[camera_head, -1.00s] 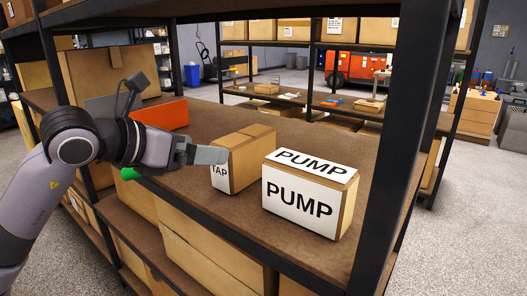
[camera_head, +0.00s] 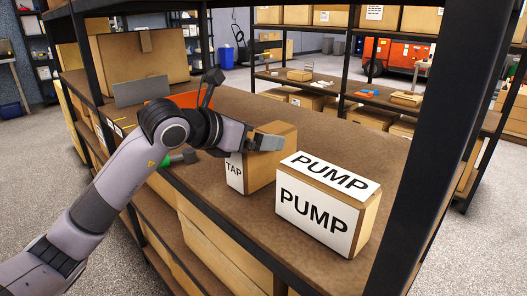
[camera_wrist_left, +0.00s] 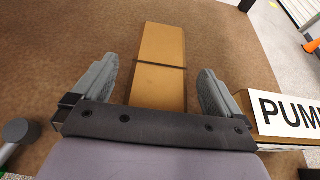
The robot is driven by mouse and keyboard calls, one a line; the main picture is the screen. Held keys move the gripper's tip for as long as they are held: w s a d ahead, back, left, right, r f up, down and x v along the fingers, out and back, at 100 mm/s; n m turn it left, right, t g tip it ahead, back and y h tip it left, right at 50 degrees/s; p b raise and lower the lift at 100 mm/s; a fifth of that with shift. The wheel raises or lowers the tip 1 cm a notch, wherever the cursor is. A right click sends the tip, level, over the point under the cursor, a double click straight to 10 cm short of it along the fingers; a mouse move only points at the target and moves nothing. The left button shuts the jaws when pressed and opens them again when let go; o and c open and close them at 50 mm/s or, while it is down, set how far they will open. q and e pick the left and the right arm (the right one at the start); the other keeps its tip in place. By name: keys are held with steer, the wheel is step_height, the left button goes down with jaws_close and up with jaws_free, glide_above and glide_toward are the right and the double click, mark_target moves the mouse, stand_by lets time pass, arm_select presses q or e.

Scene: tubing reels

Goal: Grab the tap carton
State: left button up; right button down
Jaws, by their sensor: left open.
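The tap carton (camera_head: 236,172) is a brown box with a white TAP label on its front. It stands on the brown shelf, left of the PUMP carton. My left gripper (camera_head: 266,143) is over its upper front part in the head view, hiding some of it. In the left wrist view the open fingers (camera_wrist_left: 154,88) lie on either side of the carton (camera_wrist_left: 160,45), with a gap on each side. I cannot tell how far down the fingers reach. My right gripper is not in view.
The PUMP carton (camera_head: 320,216) stands close on the right, and its label also shows in the left wrist view (camera_wrist_left: 290,114). A black rack post (camera_head: 432,150) rises further right. An orange item (camera_head: 180,98) and a grey panel (camera_head: 141,91) are at the left. The shelf behind the carton is clear.

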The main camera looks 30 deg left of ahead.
arm_select(q)
steer(key=shift+w+f, duration=0.1)
steer(key=shift+w, duration=0.05)
steer(key=c, duration=1.8)
steer(key=shift+r, duration=0.3)
